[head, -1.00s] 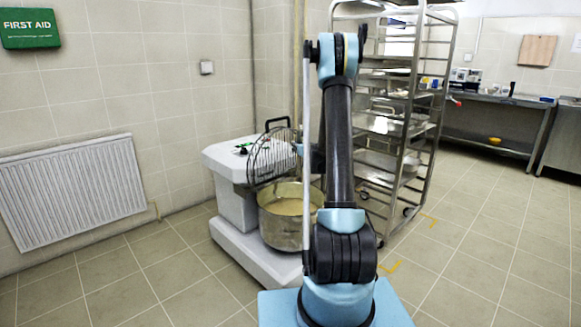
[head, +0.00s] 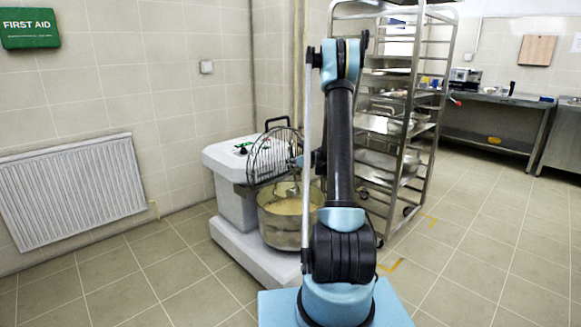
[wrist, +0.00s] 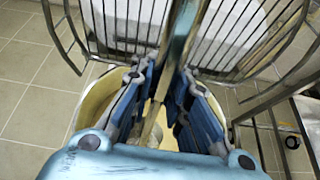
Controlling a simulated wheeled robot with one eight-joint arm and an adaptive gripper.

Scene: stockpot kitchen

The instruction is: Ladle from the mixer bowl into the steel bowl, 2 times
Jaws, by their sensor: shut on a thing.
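The mixer bowl (head: 280,231) stands on the white mixer, left of my arm in the head view, with pale cream-coloured contents. Its pale inside (wrist: 92,102) also shows in the wrist view, below my gripper. My gripper (wrist: 165,92) is shut on the long metal handle of the ladle (wrist: 181,38). A metal part that looks like the ladle (head: 293,190) reaches down into the mixer bowl in the head view. The ladle's cup is not clearly visible. My arm hides the right side of the bowl and most of the gripper. I cannot make out the steel bowl for certain.
The mixer's raised wire guard (head: 266,158) stands over the back of the bowl, close around my gripper in the wrist view. A tall rack (head: 425,140) with trays stands behind my arm. A radiator (head: 72,188) is at the left wall. Floor at right is clear.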

